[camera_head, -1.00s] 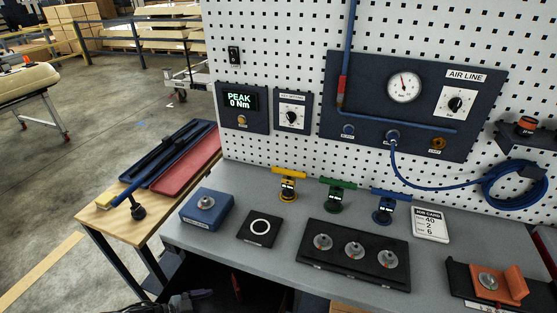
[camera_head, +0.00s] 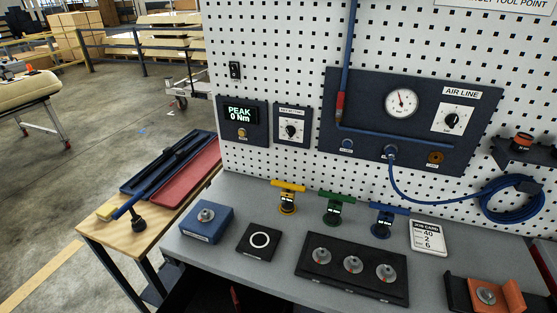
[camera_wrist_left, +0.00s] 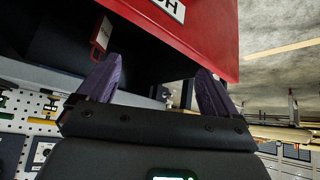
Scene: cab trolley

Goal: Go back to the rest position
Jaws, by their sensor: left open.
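My left gripper (camera_wrist_left: 153,85) shows in the left wrist view with its two purple fingers spread apart and nothing between them. In the head view neither gripper is visible. There, the grey bench (camera_head: 215,265) carries a blue block (camera_head: 207,223) with a metal fitting, a black pad with a white ring (camera_head: 260,240), and a black plate with three round metal fittings (camera_head: 352,268).
Yellow (camera_head: 288,197), green (camera_head: 337,207) and blue (camera_head: 388,218) handled tools stand along the pegboard. A job card (camera_head: 427,237) and an orange fixture (camera_head: 486,295) are on the right. A wooden side table (camera_head: 125,237) holds a long blue wrench-like tool (camera_head: 160,182) and trays.

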